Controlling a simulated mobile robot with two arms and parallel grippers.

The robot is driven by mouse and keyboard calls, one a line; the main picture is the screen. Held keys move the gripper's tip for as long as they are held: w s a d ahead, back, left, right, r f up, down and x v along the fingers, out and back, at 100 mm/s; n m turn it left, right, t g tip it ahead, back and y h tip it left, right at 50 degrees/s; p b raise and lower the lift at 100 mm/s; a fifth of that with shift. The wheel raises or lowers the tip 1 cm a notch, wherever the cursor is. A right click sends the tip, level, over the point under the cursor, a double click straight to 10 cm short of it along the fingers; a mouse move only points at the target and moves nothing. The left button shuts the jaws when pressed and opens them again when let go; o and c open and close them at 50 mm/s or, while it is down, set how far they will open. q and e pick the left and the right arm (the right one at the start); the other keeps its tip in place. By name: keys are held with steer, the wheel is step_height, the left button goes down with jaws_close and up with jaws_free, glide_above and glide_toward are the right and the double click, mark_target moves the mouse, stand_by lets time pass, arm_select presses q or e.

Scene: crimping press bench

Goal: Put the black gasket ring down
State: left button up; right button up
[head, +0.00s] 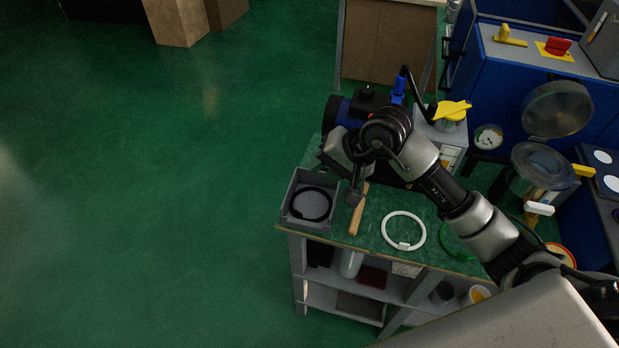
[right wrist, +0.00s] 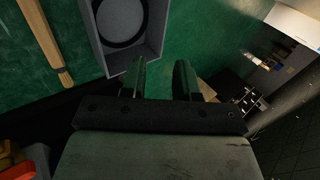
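The black gasket ring (head: 311,220) lies flat inside a grey open-topped tray (head: 290,196) at the near left corner of the green bench top. In the right wrist view the ring (right wrist: 121,46) shows partly, cut off by the top edge, on the floor of the tray (right wrist: 157,35). My right gripper (head: 354,196) is just right of the tray in the head view. In the right wrist view its two fingers (right wrist: 162,78) stand apart with nothing between them, beside the tray and clear of the ring. My left gripper is not in view.
A wooden-handled tool (head: 358,212) lies right of the tray. A white ring (head: 390,239) and a green ring (head: 446,243), partly hidden by my arm, lie further right. Shelves (head: 340,284) sit below the bench top. Open green floor (head: 150,200) lies to the left.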

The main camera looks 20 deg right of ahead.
steer(key=shift+v, duration=1.7)
